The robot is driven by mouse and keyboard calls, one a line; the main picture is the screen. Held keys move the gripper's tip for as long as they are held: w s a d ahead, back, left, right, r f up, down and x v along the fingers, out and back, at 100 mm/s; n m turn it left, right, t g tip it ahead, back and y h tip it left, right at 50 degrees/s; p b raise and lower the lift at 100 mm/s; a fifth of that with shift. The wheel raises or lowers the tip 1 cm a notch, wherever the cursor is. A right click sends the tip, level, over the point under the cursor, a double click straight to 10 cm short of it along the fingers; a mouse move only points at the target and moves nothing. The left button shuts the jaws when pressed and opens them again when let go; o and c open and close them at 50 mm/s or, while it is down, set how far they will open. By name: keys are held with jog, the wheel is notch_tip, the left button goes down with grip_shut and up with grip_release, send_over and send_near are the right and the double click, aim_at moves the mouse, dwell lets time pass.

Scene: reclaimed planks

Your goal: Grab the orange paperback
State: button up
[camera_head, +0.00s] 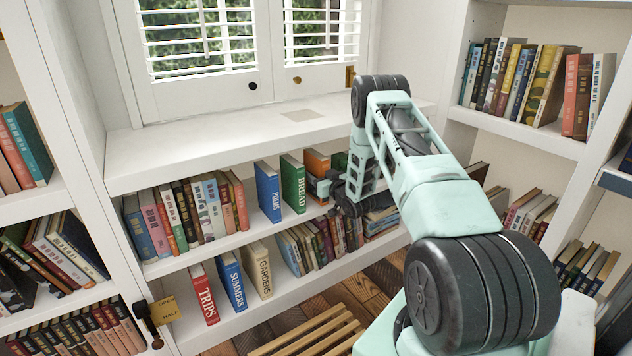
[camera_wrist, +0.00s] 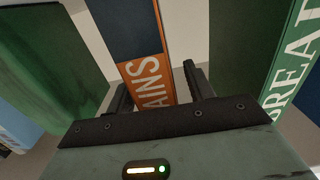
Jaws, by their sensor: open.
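The orange paperback (camera_head: 316,162) stands upright on the upper shelf below the window, its lower part hidden behind my gripper (camera_head: 323,187) in the head view. In the wrist view the orange paperback (camera_wrist: 146,82) shows an orange spine with a dark blue band and white letters ending in "AINS". My gripper (camera_wrist: 156,82) is open, with one finger on each side of the spine. A gap shows between the spine and the right finger; whether the left finger touches cannot be told.
The green BREAD book (camera_head: 293,183) stands left of the orange paperback, with the blue POEMS book (camera_head: 268,191) beyond it. Another green book (camera_head: 339,161) is on its right. The shelf below holds a row of books (camera_head: 308,243). The white ledge (camera_head: 250,125) lies above.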

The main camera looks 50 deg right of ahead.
jog(key=shift+w, duration=0.25)
grip_shut()
jog(key=shift+r, duration=0.2)
